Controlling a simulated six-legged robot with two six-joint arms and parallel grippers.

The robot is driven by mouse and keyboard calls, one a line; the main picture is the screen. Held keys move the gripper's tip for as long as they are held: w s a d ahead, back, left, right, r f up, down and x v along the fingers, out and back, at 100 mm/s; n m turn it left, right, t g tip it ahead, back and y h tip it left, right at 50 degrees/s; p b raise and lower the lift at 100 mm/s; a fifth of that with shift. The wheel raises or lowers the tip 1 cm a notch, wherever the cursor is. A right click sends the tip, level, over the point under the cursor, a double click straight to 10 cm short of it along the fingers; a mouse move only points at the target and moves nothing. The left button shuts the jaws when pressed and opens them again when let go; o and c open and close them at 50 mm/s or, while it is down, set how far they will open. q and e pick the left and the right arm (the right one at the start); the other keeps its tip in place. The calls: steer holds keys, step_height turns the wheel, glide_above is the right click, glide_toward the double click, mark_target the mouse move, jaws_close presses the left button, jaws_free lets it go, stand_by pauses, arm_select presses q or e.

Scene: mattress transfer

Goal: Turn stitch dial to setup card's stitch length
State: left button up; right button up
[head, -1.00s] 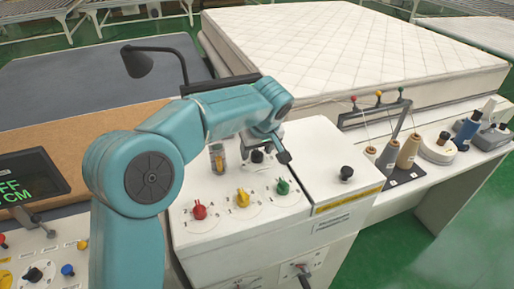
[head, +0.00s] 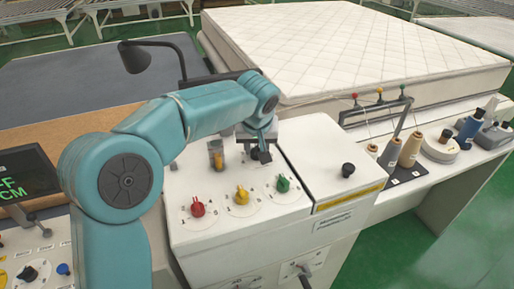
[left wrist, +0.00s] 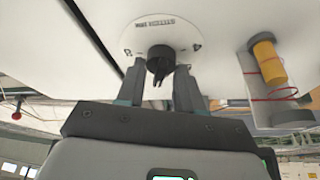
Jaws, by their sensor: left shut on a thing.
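The stitch dial is a black knob (head: 260,154) on a round white plate, at the back of the white machine's sloped panel. It also shows in the left wrist view (left wrist: 159,58), where the plate's lettering is upside down and too small to read surely. My left gripper (head: 259,146) comes down over the dial from behind. In the left wrist view, its two fingers (left wrist: 160,86) lie on either side of the knob, shut on it. The dial's pointer setting cannot be read. I cannot make out a setup card. My right gripper is out of view.
Red (head: 197,206), yellow (head: 242,196) and green (head: 283,184) knobs sit in front of the dial. A small tube with yellow thread (head: 216,158) stands just left of it. Another black knob (head: 347,170) is to the right. A mattress (head: 360,50) lies behind.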

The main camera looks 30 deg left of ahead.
arm_select(q)
steer(key=m+h, duration=0.1)
steer(key=m, duration=0.2)
steer(key=m+h+p, duration=0.1)
steer(key=m, duration=0.1)
steer(key=shift+a+r+m+t, duration=0.15)
steer(key=shift+m+t, duration=0.25)
stand_by(0.4)
steer(key=o, duration=1)
steer(key=v, duration=1.6)
steer(key=shift+a+r, duration=0.1)
steer(key=shift+a, duration=0.15)
